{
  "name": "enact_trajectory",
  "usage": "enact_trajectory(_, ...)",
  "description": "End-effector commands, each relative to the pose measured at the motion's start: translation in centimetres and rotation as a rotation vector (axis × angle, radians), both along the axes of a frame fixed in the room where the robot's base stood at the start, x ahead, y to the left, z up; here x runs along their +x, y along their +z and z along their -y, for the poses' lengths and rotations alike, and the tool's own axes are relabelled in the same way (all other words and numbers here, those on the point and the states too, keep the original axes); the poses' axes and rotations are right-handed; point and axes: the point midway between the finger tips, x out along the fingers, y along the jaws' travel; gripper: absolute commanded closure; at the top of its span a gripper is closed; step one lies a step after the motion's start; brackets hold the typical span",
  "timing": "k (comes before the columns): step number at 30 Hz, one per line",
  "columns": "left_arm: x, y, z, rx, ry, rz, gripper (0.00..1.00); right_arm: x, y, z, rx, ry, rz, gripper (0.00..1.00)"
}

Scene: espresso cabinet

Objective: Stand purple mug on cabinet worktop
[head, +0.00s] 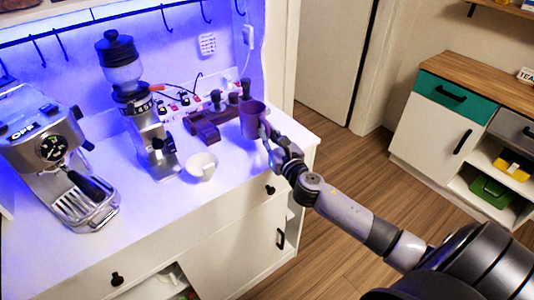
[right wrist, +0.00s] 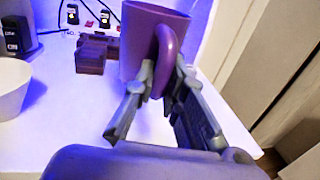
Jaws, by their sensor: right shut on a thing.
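The purple mug (head: 253,122) is upright at the right end of the white cabinet worktop (head: 225,205). In the right wrist view the mug (right wrist: 146,42) shows large, with its handle turned toward me. My right gripper (head: 268,138) is on the near right side of the mug. Its fingers (right wrist: 163,78) are shut on the handle, one on each side. I cannot tell whether the mug's base touches the worktop or is just above it. My left gripper is in neither view.
A white bowl-like cup (head: 201,167) stands left of the mug. A dark wooden stand (head: 203,127) is close behind it. A coffee grinder (head: 140,120) and an espresso machine (head: 55,150) stand farther left. The worktop's front right is clear; its right edge is near the mug.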

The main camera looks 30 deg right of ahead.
Motion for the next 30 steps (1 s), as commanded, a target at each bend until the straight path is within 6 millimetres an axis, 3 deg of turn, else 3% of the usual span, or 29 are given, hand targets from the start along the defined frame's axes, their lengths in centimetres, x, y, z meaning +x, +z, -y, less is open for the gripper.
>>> enact_trajectory(2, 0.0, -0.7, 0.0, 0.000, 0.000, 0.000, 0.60, 0.0, -1.5, 0.0, 0.002, -0.001, 0.001, 1.00)
enact_trajectory(7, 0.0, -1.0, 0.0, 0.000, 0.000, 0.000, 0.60, 0.0, -2.7, 0.0, 0.001, 0.000, 0.003, 1.00)
enact_trajectory(13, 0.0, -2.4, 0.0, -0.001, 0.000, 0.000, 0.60, 0.0, -5.7, 0.0, 0.003, -0.002, 0.002, 1.00)
enact_trajectory(26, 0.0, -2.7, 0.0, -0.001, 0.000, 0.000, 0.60, 0.0, -6.4, 0.0, -0.001, 0.001, 0.003, 1.00)
enact_trajectory(27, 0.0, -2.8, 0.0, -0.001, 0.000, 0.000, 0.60, 0.0, -6.6, 0.0, -0.001, 0.001, 0.000, 0.88)
enact_trajectory(30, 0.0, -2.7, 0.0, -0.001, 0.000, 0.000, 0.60, 0.0, -6.5, 0.0, -0.001, 0.001, 0.000, 0.81)
